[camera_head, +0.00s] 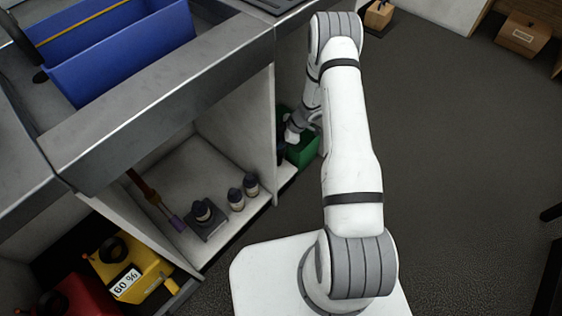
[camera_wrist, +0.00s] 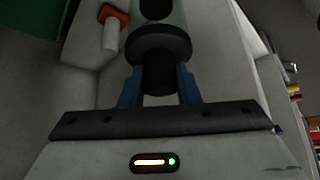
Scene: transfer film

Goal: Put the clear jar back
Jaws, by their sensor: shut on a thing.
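In the wrist view the two blue fingers of my gripper (camera_wrist: 159,88) are closed on the dark, knob-like end of a thing. I take this to be the clear jar (camera_wrist: 160,45); a wide dark ring and a pale grey body show beyond the knob, cut off by the top edge. Its contents cannot be told. In the head view my arm reaches into the lower cabinet by a green box (camera_head: 302,152). My gripper there is mostly hidden by the cabinet wall and my arm, and the jar cannot be made out.
An orange-topped white thing (camera_wrist: 112,30) lies left of the held thing. The lower shelf holds several small dark-capped bottles (camera_head: 236,199) and a brush-like tool (camera_head: 157,198). A yellow container (camera_head: 133,272) stands below left. A blue bin (camera_head: 120,50) sits on the counter.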

